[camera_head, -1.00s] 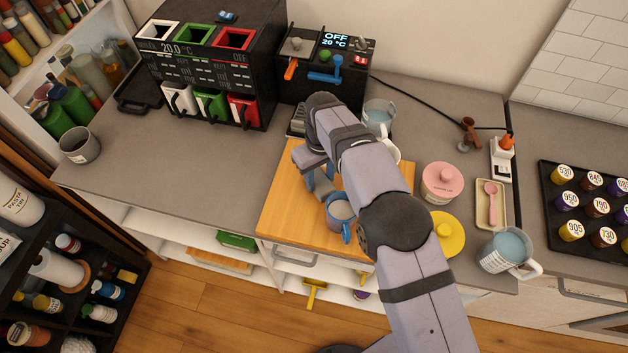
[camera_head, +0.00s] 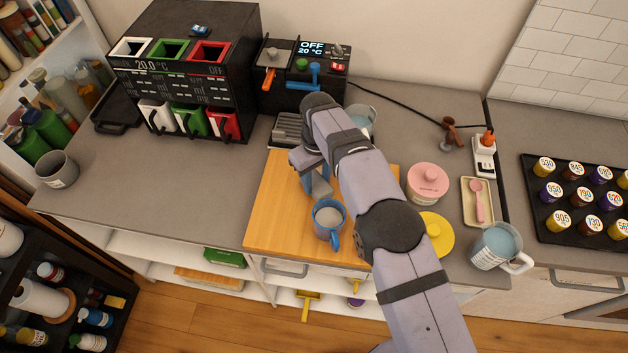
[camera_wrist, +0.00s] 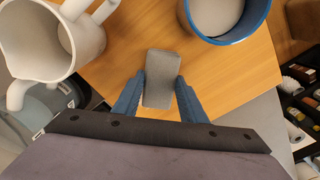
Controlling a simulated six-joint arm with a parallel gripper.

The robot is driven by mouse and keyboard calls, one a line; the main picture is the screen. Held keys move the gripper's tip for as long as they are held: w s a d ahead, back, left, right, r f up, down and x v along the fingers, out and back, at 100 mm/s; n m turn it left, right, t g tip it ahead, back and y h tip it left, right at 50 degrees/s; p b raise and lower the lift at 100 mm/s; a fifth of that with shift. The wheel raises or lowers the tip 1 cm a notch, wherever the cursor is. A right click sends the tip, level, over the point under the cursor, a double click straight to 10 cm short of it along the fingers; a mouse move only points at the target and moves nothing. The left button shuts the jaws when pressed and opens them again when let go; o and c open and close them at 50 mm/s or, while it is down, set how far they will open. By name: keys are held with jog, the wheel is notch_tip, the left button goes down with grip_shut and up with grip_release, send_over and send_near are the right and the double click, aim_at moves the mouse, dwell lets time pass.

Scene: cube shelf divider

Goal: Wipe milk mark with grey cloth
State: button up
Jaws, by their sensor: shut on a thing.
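My gripper (camera_wrist: 159,98) is shut on the grey cloth (camera_wrist: 161,75), a small folded block between the blue fingertips in the wrist view. The cloth is over the wooden board (camera_wrist: 235,75); I cannot tell whether it touches the wood. In the head view my gripper (camera_head: 318,184) is over the board (camera_head: 270,215), behind a blue mug, and the arm hides the cloth. The blue mug (camera_head: 328,222) holds a pale drink and stands on the board; it also shows at the top of the wrist view (camera_wrist: 215,38). No milk mark shows clearly.
A white pitcher (camera_wrist: 40,45) stands close left of the cloth in the wrist view. A pink lidded pot (camera_head: 428,184), a yellow lid (camera_head: 436,234) and a jug of blue liquid (camera_head: 496,248) stand right of the arm. The coffee machine (camera_head: 185,75) is behind left.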

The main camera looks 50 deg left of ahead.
jog(key=shift+w+f, duration=0.1)
jog(key=shift+w+b, duration=0.35)
jog(key=shift+w, duration=1.25)
jog(key=shift+s, duration=0.1)
jog(key=shift+s, duration=1.6)
jog(key=shift+s, duration=1.7)
jog(key=shift+s+d, duration=0.1)
jog(key=shift+s, duration=1.55)
